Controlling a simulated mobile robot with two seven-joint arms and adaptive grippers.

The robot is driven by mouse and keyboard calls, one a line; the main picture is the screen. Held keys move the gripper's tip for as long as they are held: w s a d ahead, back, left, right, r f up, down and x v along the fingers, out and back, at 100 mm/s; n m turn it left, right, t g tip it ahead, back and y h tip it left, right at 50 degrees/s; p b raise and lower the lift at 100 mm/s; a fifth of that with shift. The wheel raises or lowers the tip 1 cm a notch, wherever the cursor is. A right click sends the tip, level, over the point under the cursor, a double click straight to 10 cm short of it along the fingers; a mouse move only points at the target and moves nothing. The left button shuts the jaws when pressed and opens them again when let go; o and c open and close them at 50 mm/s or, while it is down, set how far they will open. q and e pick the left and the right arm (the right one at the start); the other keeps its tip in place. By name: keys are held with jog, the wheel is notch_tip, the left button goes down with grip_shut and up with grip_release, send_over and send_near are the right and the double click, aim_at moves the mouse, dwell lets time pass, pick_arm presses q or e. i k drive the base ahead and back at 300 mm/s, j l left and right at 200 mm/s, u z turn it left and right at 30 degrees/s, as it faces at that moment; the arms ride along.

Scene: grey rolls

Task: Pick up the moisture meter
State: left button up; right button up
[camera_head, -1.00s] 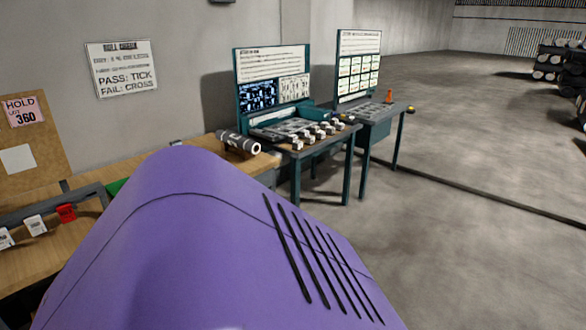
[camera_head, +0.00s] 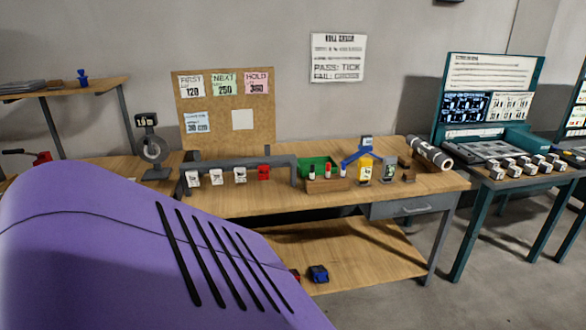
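I cannot tell for sure which thing is the moisture meter. A small grey device with a dark green face (camera_head: 389,168) stands on the wooden workbench (camera_head: 270,202), near its right end. Neither of my grippers is in view. A large purple part of my own body fills the lower left and hides part of the bench.
A grey roll (camera_head: 430,153) lies at the bench's right end. A wooden block holds markers beside a green bin (camera_head: 312,164). A grey rail (camera_head: 240,163) carries white tags and a red one. A teal-framed station (camera_head: 495,100) stands to the right, with floor between.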

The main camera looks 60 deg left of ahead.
aim_at(365, 164)
jog(key=u, duration=1.6)
jog(key=i+u, duration=0.15)
jog(key=i, duration=0.1)
